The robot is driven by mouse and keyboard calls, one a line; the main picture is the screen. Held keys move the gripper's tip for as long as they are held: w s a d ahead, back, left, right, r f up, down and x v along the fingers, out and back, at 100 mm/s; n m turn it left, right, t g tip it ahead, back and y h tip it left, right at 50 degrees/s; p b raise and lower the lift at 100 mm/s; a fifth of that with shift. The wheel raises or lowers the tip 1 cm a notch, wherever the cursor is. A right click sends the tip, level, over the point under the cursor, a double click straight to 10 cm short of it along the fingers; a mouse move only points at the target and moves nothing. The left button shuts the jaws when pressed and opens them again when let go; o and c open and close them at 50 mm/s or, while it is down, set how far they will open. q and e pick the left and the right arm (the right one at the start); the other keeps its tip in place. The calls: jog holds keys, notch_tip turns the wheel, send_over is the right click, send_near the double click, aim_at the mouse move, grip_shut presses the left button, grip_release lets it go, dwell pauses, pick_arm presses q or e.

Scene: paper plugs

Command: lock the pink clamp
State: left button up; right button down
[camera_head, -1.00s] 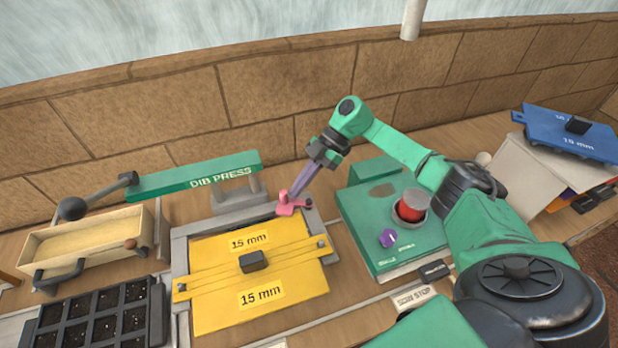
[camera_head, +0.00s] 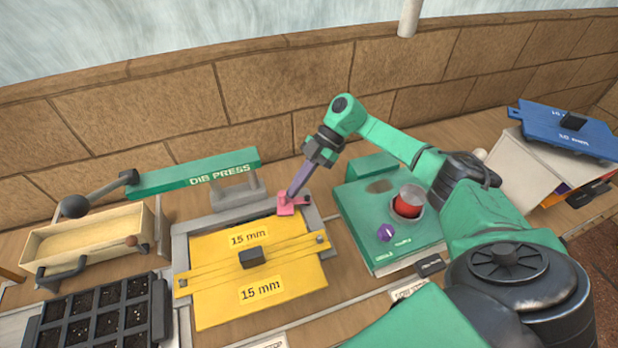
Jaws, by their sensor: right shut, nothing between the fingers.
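The pink clamp (camera_head: 290,207) sits at the back right corner of the grey press frame (camera_head: 181,254), beside the yellow 15 mm plate (camera_head: 215,308). My right gripper (camera_head: 293,194) is shut and empty, its purple fingers pointing down with the tips at the clamp. The tips hide part of the clamp and seem to touch it; the exact contact is hard to tell. The clamp's low pink part lies close to the plate's corner. My left gripper is out of view.
A wooden tray (camera_head: 92,240) and black cell tray (camera_head: 95,315) are at left. A blue plate (camera_head: 570,133) is far right.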

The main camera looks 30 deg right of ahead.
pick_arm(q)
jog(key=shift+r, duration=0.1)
pick_arm(e)
jog(key=shift+r, duration=0.1)
dwell(0.7)
jog(key=shift+s+d+p, duration=0.35)
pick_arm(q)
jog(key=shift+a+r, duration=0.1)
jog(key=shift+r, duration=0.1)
pick_arm(e)
jog(key=shift+d, duration=0.15)
